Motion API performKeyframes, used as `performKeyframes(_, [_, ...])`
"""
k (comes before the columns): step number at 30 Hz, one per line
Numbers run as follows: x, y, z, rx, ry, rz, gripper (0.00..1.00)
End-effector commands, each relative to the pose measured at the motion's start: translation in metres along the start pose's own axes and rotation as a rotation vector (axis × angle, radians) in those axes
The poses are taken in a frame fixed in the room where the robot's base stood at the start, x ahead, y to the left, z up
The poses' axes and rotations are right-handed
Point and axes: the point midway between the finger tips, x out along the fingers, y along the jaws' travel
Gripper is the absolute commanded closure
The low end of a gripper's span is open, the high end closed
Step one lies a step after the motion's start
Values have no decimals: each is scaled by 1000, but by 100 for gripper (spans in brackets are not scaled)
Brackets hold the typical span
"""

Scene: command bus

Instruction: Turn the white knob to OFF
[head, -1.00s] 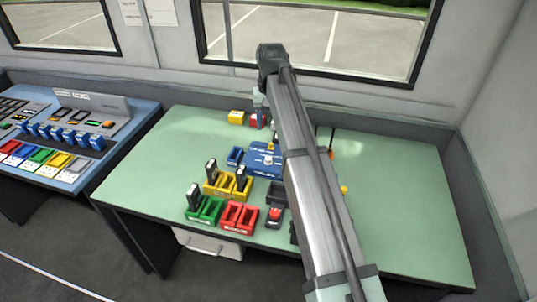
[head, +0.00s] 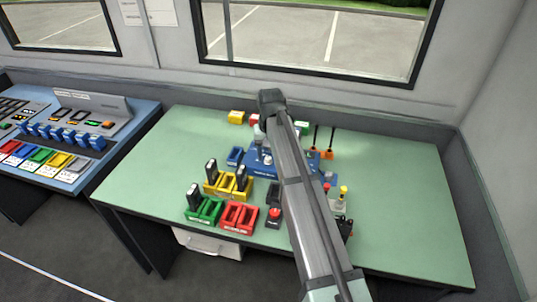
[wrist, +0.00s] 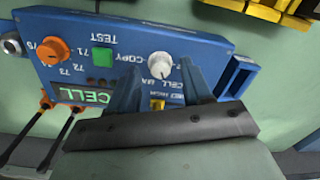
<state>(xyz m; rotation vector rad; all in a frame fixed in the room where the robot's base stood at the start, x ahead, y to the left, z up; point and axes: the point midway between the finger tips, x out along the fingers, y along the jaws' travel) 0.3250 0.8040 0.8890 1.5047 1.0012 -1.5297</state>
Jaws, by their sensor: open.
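The white knob (wrist: 160,65) is on the face of a blue panel (wrist: 205,45), upside down in the wrist view. Printed words, including COPY and CELL, surround it; its exact pointer setting is too small to tell. My gripper (wrist: 159,72) is open, with one finger to each side of the knob in the picture. I cannot tell whether they touch it or are still above it. In the head view the blue panel (head: 254,170) is partly covered by my arm, and the knob is hard to make out.
The panel also has an orange knob (wrist: 53,50), a green button (wrist: 102,57) and a green display (wrist: 82,95). Green (head: 204,211), red (head: 239,217) and yellow (head: 224,184) holders stand in front of the panel. The table's right side is clear.

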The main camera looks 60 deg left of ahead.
Motion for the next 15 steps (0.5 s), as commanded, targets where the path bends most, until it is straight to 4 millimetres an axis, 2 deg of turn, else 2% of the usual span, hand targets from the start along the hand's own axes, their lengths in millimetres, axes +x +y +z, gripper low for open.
performKeyframes(12, [6,0,0,0,1,0,50])
performKeyframes(15, [6,0,0,0,1,0,59])
